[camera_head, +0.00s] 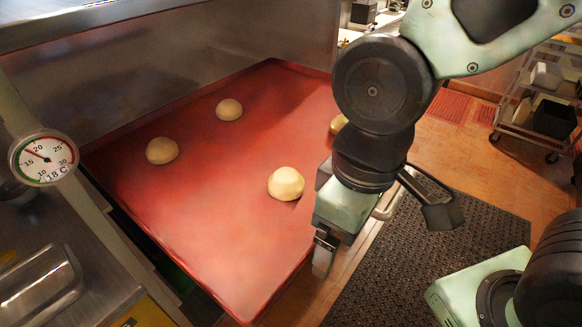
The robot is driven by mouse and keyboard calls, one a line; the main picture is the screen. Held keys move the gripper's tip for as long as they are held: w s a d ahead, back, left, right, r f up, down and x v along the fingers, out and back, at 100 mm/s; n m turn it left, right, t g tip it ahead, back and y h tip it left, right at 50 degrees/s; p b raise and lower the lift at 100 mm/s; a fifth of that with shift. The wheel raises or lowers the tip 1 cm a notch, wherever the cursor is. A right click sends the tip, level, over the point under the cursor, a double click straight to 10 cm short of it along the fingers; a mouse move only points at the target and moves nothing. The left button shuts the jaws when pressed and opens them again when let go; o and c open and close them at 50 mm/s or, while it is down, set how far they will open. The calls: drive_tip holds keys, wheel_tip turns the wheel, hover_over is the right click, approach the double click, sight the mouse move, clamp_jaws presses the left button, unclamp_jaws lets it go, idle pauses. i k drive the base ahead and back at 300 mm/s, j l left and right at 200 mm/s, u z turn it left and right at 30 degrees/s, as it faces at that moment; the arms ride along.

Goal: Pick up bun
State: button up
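Several pale round buns sit apart on a large red tray (215,205). One bun (286,184) is at the tray's right middle, nearest my gripper. Another bun (162,150) is at the left, and one (229,109) is toward the back. A further bun (338,124) at the right edge is partly hidden behind my arm. My gripper (322,262) points down near the tray's right front edge, to the right of and in front of the nearest bun. It holds no bun that I can see. Its finger opening cannot be made out from this angle.
A round thermometer dial (43,158) stands at the left. A metal counter (70,255) with a metal container lies at the front left. Metal walls border the tray's back. A dark floor mat (385,275) and a wheeled rack (540,100) are at the right.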

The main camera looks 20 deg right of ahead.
sight(286, 184)
drive_tip(key=i+l+z, duration=0.35)
drive_tip(key=l+z, duration=0.2)
drive_tip(key=i+z, duration=0.3)
